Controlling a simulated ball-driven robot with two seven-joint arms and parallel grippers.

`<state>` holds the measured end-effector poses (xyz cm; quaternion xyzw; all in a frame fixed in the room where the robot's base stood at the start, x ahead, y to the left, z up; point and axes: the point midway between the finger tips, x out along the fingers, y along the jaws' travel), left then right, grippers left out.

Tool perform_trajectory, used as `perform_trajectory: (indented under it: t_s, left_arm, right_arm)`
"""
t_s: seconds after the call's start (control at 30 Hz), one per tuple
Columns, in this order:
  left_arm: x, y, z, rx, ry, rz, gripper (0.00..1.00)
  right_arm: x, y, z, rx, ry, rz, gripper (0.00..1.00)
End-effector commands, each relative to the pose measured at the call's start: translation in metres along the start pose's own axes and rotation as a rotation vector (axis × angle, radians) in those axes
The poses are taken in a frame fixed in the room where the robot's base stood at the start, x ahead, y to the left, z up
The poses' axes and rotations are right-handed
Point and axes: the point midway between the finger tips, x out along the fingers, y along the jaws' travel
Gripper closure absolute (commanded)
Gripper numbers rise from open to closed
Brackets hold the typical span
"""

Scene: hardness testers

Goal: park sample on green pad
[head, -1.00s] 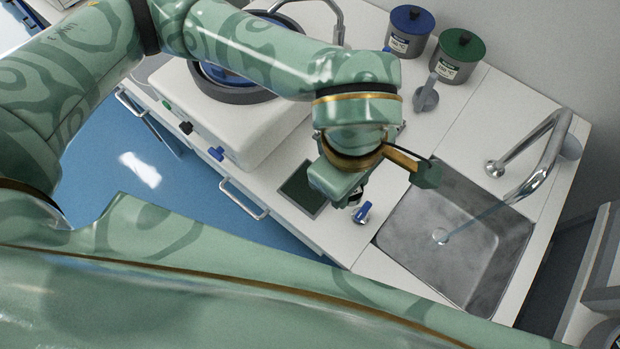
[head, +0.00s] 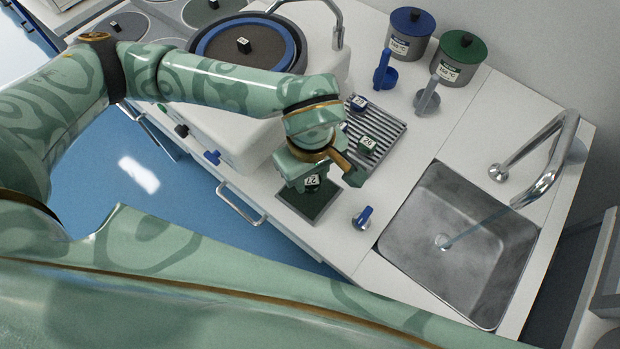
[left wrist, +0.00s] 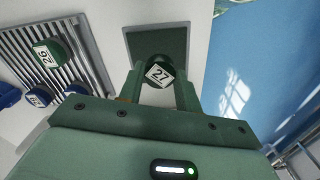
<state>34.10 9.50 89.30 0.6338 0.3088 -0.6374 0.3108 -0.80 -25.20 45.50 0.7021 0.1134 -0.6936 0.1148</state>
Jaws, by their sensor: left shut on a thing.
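My left gripper (head: 309,184) is shut on a dark sample marked 27 (head: 313,180). The left wrist view shows the sample (left wrist: 158,74) between the two fingers of the gripper (left wrist: 158,82), its white label facing the camera. The dark green square pad (head: 316,203) lies on the white counter under the gripper. The pad (left wrist: 157,40) also shows in the left wrist view, just beyond the sample, which overlaps its near edge there. I cannot tell whether the sample touches the pad. My right gripper is not in view.
A ribbed rack (head: 386,133) holds a green sample marked 26 (head: 367,145) and blue-topped samples. Blue (head: 409,35) and green (head: 457,56) lidded pots stand behind. A polishing machine (head: 240,130) is at left.

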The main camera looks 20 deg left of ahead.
Motion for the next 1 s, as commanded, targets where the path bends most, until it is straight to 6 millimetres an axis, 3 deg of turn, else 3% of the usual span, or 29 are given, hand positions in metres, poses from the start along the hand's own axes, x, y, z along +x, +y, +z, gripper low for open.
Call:
perform_trajectory:
  t_s: [0.23,0.6,0.63,0.7,1.0]
  left_arm:
    - [0.037,0.000,-0.006,-0.002,-0.003,-0.004,0.98]
    - [0.040,0.001,-0.006,-0.001,0.000,0.000,0.98]
    - [0.040,0.001,-0.006,-0.001,0.000,0.000,0.58]
    - [0.040,0.001,-0.006,-0.001,0.000,0.000,0.44]
    - [0.037,0.001,-0.006,-0.002,0.000,0.001,0.44]
  right_arm:
    - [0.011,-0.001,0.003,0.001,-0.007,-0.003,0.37]
    - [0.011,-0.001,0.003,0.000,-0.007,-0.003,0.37]
    - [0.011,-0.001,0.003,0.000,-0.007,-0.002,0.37]
    - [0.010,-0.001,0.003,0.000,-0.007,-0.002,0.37]
    - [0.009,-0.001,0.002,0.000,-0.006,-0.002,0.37]
